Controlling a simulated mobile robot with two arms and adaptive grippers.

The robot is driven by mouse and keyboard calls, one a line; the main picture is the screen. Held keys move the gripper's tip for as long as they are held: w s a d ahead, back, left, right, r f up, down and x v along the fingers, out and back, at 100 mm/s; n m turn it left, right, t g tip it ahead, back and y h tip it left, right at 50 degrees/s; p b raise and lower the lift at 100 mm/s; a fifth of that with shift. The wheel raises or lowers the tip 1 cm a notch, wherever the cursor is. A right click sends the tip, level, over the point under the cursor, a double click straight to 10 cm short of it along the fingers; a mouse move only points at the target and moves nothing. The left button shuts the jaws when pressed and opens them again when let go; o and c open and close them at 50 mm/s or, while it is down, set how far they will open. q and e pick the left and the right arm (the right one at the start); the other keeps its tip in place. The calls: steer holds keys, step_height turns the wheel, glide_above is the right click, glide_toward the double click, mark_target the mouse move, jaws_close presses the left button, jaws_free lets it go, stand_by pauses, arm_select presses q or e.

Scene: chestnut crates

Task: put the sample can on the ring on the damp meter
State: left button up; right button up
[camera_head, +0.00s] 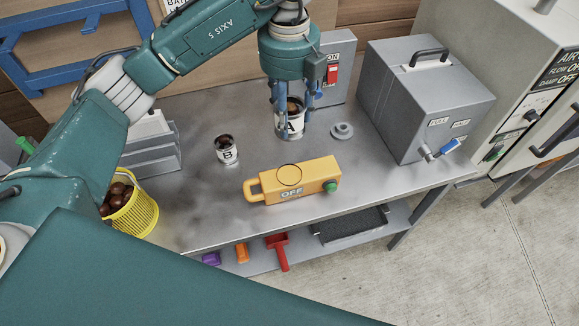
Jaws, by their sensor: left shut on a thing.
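The yellow damp meter (320,178) lies on the metal table, with a dark ring outline (289,175) on its top, an OFF label and a green knob at its right end. My left gripper (292,103) points down behind the meter and is shut on a metal can marked A (291,128), which has brown contents. The can looks upright; I cannot tell whether its base touches the table. A second can, marked B (227,151), stands upright to the left, apart from the gripper. My right gripper is not in view.
A grey round lid-like piece (342,131) lies right of can A. A grey box with a tap (428,105) stands at the right, and a switch box (338,65) behind. A yellow basket of chestnuts (135,215) is at the left. The tabletop around the meter is clear.

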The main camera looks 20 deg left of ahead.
arm_select(q)
step_height(320, 180, down, 17)
steer(key=p, duration=0.5)
steer(key=shift+f, duration=0.3)
steer(key=shift+f+b, duration=0.15)
steer(key=shift+b, duration=0.15)
steer(key=o, duration=1.2)
